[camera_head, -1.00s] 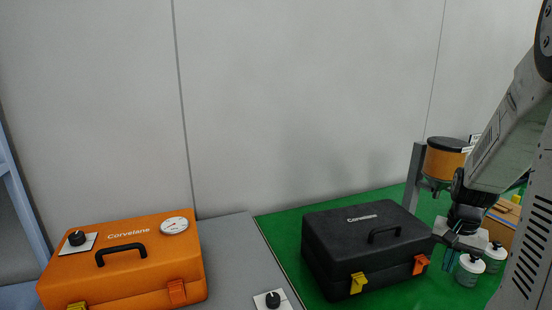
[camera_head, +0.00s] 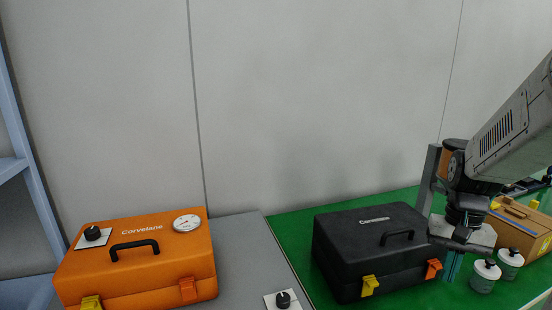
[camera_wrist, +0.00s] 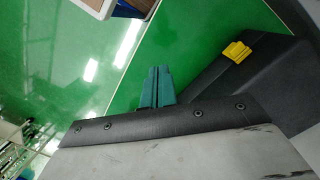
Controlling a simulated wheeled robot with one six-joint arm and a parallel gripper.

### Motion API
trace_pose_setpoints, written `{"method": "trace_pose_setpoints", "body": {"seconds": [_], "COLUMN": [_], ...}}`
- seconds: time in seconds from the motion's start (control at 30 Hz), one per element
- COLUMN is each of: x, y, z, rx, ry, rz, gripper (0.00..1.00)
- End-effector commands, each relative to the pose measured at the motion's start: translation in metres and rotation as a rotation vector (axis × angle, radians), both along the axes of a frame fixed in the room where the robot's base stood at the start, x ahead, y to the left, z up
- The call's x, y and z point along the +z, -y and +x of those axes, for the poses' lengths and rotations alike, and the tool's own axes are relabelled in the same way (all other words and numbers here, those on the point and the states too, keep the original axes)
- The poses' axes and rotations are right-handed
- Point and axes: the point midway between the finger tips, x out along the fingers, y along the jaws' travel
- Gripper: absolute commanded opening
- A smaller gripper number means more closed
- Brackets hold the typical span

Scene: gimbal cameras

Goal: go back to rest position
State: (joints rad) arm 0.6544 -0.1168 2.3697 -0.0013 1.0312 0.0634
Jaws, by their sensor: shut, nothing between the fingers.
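My gripper (camera_head: 453,265) is at the right in the head view, pointing down just right of the black case and above the green mat. In the wrist view its teal fingers (camera_wrist: 158,88) are together with nothing between them. The black case (camera_head: 340,245) has a black handle, one yellow latch and one orange latch, and its lid is closed. Its dark side and yellow latch show in the wrist view (camera_wrist: 236,51). I cannot tell the exact gap between the gripper and the case.
An orange case (camera_head: 150,270) with a dial gauge (camera_head: 187,223) and knob (camera_head: 93,233) lies on the grey surface (camera_head: 243,262). Another knob (camera_head: 283,299) is near its front edge. Two white-lidded jars (camera_head: 485,276) and a cardboard box (camera_head: 522,231) stand right of my gripper. A wall (camera_head: 320,100) is behind.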

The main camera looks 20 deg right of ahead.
Motion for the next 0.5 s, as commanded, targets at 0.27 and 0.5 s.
{"method": "trace_pose_setpoints", "body": {"seconds": [0.27,0.5], "x": [0.054,0.078], "y": [-0.115,-0.176], "z": [-0.033,-0.066], "rx": [0.357,0.612], "ry": [0.062,0.18], "rz": [-0.029,-0.07], "gripper": [0.0,0.0]}}
